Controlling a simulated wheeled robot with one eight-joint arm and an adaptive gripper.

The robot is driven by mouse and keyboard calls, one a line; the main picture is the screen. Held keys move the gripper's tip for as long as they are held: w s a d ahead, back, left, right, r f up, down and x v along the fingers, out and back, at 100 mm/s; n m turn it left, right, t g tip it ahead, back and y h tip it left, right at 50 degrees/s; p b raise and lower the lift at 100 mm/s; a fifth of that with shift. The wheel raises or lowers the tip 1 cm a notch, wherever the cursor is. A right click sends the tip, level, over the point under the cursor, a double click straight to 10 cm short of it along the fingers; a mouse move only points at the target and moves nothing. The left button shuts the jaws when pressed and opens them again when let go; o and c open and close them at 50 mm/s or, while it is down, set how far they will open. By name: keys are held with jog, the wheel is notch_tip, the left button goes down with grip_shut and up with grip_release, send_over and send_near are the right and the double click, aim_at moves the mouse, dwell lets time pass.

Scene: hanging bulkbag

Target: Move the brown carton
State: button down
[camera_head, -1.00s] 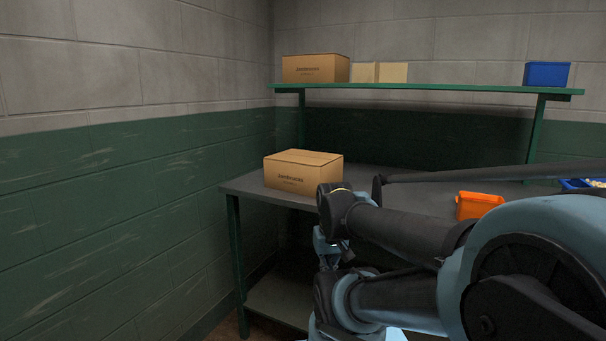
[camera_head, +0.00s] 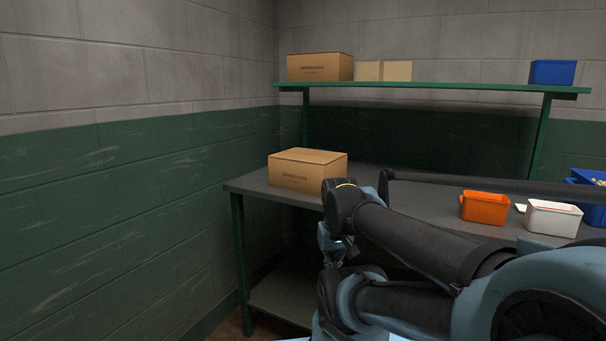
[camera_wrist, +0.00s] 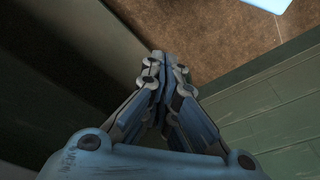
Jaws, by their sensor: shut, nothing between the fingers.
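A brown carton (camera_head: 305,172) with printing on its front sits upright on the left end of the grey worktable (camera_head: 255,184). A second brown carton (camera_head: 319,68) stands on the left end of the green upper shelf (camera_head: 430,87). My gripper (camera_wrist: 166,58) shows in the wrist view with its fingers together and nothing between them. It points down towards a brown floor (camera_wrist: 200,30). In the head view my arm covers part of the table's middle, and the fingers cannot be made out there. Neither carton shows in the wrist view.
An orange bin (camera_head: 484,208), a white container (camera_head: 552,218) and a blue bin (camera_head: 588,190) stand on the table's right side. A green-and-grey wall (camera_head: 130,190) closes the left.

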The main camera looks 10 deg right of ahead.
jog(key=w+a+r+m+g, duration=0.1)
jog(key=w+a+r+m, duration=0.2)
jog(key=w+r, duration=0.7)
jog(key=w+a+r+m, duration=0.25)
jog(key=w+r, duration=0.45)
jog(key=w, duration=0.4)
jog(key=w+a+r+m+g, duration=0.15)
jog(key=w+a+r, duration=0.25)
jog(key=w+r, duration=0.6)
jog(key=shift+m, duration=0.4)
jog(key=w+f, duration=0.1)
jog(key=f, duration=0.2)
jog(key=w+d+f, duration=0.1)
jog(key=f, duration=0.3)
jog(key=w+d+f, duration=0.1)
jog(key=f, duration=0.3)
jog(key=shift+w+f, duration=0.1)
jog(key=shift+f, duration=0.1)
jog(key=shift+w+d, duration=0.45)
jog(key=shift+w, duration=0.05)
jog(key=w+d, duration=0.5)
jog(key=w, duration=0.2)
jog(key=w+d, duration=0.5)
jog(key=w, duration=0.1)
jog(key=w+d, duration=0.6)
jog(key=w, duration=0.1)
jog(key=shift+w, duration=0.35)
jog(key=shift+s+a, duration=0.1)
